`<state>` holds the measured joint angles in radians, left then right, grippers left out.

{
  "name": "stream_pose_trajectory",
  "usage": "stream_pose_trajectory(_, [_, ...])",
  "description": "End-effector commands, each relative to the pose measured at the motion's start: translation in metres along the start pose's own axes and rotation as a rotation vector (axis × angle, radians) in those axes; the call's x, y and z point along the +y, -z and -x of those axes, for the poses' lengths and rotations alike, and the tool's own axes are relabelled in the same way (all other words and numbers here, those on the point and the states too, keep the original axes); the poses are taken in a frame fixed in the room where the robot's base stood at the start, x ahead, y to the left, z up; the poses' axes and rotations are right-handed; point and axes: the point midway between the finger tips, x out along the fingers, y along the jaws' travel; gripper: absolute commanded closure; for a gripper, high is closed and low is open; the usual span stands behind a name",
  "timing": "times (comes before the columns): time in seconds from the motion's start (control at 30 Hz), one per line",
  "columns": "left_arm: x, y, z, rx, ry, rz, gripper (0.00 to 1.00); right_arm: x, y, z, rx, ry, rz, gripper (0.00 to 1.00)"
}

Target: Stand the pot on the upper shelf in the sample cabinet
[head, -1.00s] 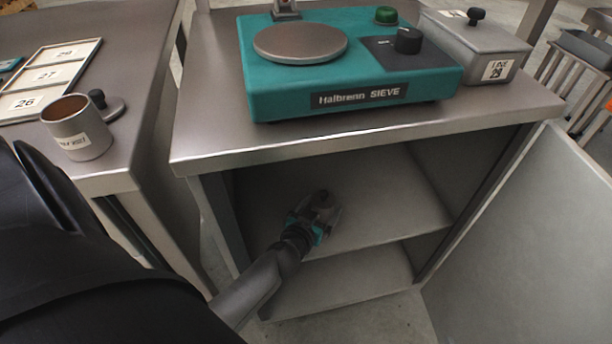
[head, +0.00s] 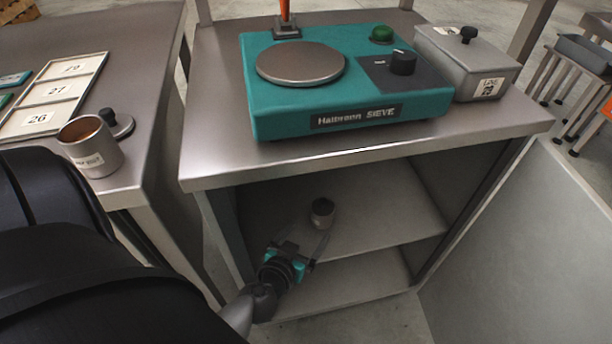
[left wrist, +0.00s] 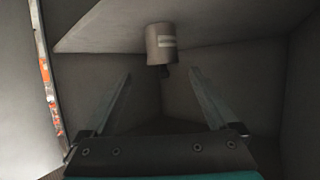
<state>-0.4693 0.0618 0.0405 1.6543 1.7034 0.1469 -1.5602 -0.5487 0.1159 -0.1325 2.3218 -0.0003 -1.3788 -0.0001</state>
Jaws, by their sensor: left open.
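The pot (head: 322,213), small and grey with a dark knobbed lid, stands upright on the upper shelf (head: 385,215) of the open sample cabinet. In the left wrist view the pot (left wrist: 160,42) appears upside down, with a pale label band, its base against the shelf. My left gripper (head: 305,238) is open and empty in front of the pot, at the cabinet opening. Its two fingers (left wrist: 161,74) are spread apart, and the pot shows beyond them, clear of both. My right gripper is not in view.
The cabinet door (head: 520,250) stands open at right. A teal sieve machine (head: 350,100) and a grey box (head: 470,62) sit on the cabinet top. An open labelled cup (head: 92,150) stands on the left table near a numbered tray (head: 50,95). The lower shelf (head: 350,280) looks bare.

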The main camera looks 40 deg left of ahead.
Motion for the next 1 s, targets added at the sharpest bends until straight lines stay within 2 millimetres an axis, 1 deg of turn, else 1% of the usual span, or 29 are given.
stream_pose_trajectory(0.07, [0.013, 0.009, 0.002, 0.022, -0.051, -0.004, 0.07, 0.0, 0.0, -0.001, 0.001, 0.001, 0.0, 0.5])
stream_pose_trajectory(0.17, [0.045, 0.028, 0.007, 0.059, -0.184, -0.017, 0.07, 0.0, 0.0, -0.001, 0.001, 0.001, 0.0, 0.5])
stream_pose_trajectory(0.23, [0.075, 0.041, 0.016, 0.068, -0.312, -0.035, 0.07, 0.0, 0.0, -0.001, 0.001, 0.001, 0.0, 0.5])
stream_pose_trajectory(0.3, [0.105, 0.048, 0.029, 0.049, -0.44, -0.064, 0.07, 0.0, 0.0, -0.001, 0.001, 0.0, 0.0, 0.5])
stream_pose_trajectory(0.4, [0.138, 0.046, 0.049, -0.03, -0.588, -0.116, 0.07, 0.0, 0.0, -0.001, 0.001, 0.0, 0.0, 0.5])
stream_pose_trajectory(0.5, [0.156, 0.034, 0.07, -0.155, -0.678, -0.176, 0.07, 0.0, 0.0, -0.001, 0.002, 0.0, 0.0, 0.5])
stream_pose_trajectory(0.57, [0.159, 0.025, 0.081, -0.246, -0.698, -0.212, 0.07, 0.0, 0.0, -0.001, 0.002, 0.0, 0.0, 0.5])
stream_pose_trajectory(0.67, [0.152, 0.01, 0.096, -0.407, -0.671, -0.267, 0.07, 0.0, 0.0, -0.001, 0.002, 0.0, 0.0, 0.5])
stream_pose_trajectory(0.77, [0.132, -0.001, 0.108, -0.559, -0.577, -0.303, 0.07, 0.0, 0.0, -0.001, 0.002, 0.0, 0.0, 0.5])
stream_pose_trajectory(0.8, [0.123, -0.004, 0.112, -0.609, -0.529, -0.309, 0.07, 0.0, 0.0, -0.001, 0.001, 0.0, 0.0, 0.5])
stream_pose_trajectory(0.9, [0.1, -0.006, 0.121, -0.703, -0.406, -0.311, 0.07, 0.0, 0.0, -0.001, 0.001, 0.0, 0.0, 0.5])
stream_pose_trajectory(1.0, [0.082, -0.006, 0.127, -0.757, -0.308, -0.303, 0.07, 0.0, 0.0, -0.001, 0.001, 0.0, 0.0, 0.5])
